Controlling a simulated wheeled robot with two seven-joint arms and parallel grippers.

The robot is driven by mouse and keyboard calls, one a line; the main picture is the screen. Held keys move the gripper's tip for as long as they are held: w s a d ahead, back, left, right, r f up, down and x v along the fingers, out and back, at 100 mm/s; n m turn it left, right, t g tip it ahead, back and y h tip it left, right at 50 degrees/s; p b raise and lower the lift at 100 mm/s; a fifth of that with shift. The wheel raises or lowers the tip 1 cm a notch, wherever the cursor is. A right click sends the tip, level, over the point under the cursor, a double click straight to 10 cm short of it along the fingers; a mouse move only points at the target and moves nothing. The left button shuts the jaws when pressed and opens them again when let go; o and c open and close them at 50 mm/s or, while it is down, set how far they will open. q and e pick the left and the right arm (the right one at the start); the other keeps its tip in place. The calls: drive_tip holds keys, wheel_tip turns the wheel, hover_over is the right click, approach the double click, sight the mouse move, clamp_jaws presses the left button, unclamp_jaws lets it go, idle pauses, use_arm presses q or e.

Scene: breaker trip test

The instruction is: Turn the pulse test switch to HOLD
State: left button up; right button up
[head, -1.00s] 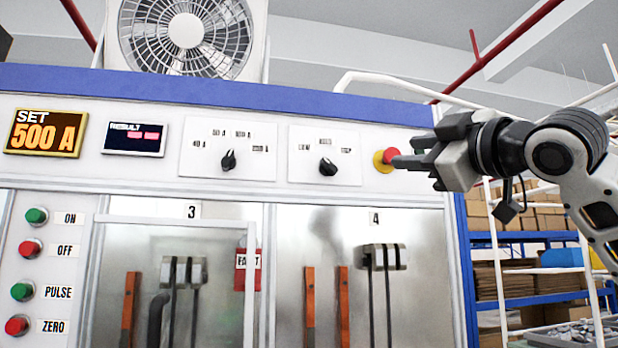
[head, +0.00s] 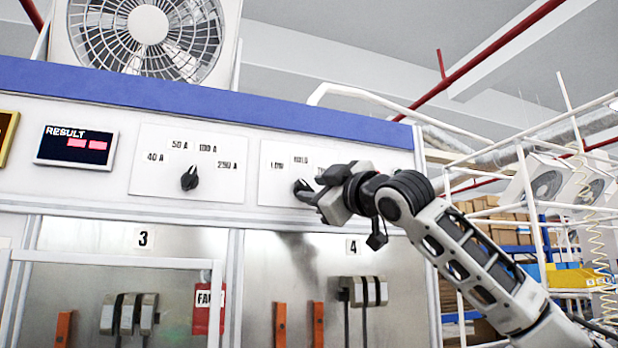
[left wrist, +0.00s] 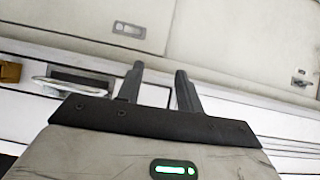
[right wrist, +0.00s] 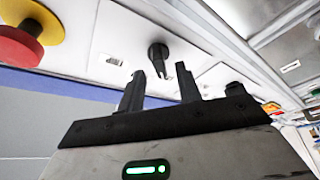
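The switch plate (head: 270,188) is white, on the right of the upper panel, with a black rotary knob (head: 302,187) and small labels. The left label seems to read LOW; the others are too blurred or covered to read surely. My right gripper (head: 312,190) is at this knob and partly covers the plate. In the right wrist view, its fingers are open and the knob (right wrist: 158,54) stands just ahead of the gap between the fingertips; I cannot tell whether they touch. My left gripper (left wrist: 158,78) is open and empty, outside the head view.
Left of the plate is another black knob (head: 189,178) with current labels up to 250 A, and a RESULT display (head: 75,146). A red button on a yellow base (right wrist: 25,35) is near my right gripper. A silver handle (left wrist: 70,86) shows in the left wrist view.

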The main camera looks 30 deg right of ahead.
sight(304, 189)
drive_tip(key=shift+x, duration=0.75)
drive_tip(key=shift+w+r+p, duration=0.15)
drive_tip(key=shift+w+p, duration=0.2)
drive_tip(key=shift+w, duration=0.3)
clamp_jaws()
